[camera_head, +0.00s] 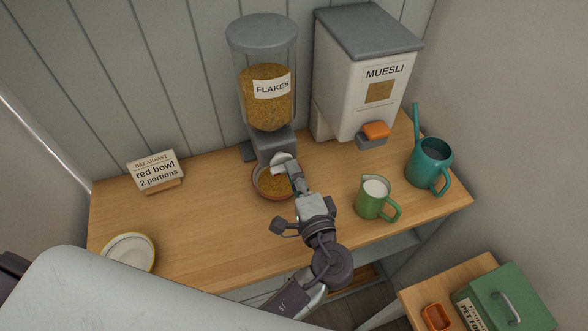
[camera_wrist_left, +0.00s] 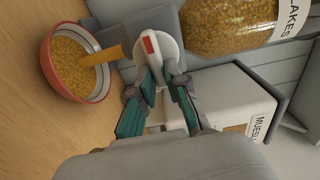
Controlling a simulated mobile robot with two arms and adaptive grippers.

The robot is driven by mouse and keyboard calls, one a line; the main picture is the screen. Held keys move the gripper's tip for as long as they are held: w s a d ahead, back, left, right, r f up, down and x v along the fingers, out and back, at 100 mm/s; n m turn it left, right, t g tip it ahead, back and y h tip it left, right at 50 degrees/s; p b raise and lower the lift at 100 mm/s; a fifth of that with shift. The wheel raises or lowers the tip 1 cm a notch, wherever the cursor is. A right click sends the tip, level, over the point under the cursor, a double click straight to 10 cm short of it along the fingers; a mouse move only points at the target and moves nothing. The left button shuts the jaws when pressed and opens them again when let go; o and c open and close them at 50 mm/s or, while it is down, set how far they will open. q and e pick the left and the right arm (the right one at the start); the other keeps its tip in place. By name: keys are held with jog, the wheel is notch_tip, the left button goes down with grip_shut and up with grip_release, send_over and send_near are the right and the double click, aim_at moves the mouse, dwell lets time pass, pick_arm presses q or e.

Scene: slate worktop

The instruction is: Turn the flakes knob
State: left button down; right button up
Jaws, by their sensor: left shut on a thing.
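The flakes dispenser (camera_head: 266,100) stands at the back of the worktop, its clear hopper holding golden flakes. Its white knob (camera_head: 281,159) is on the front of the grey base. In the left wrist view the knob (camera_wrist_left: 156,42) shows a red mark. My left gripper (camera_head: 291,172) is shut on the knob; its teal-padded fingers (camera_wrist_left: 162,84) show in the wrist view. A red bowl (camera_head: 269,184) with flakes in it sits under the outlet, partly hidden by my gripper. In the wrist view a yellow-orange stream (camera_wrist_left: 106,55) runs from the outlet into the bowl (camera_wrist_left: 47,62). My right gripper is not in view.
A muesli dispenser (camera_head: 362,85) stands right of the flakes one. A green jug (camera_head: 371,200) and a teal watering can (camera_head: 428,163) are at the right. A card (camera_head: 156,170) reads "red bowl, 2 portions". A pale bowl (camera_head: 129,252) is at the front left.

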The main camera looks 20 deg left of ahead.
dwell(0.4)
pick_arm(q)
jog(key=c, duration=1.2)
grip_release()
jog(key=shift+o, duration=0.2)
jog(key=v, duration=0.7)
jog(key=shift+s+d, duration=0.2)
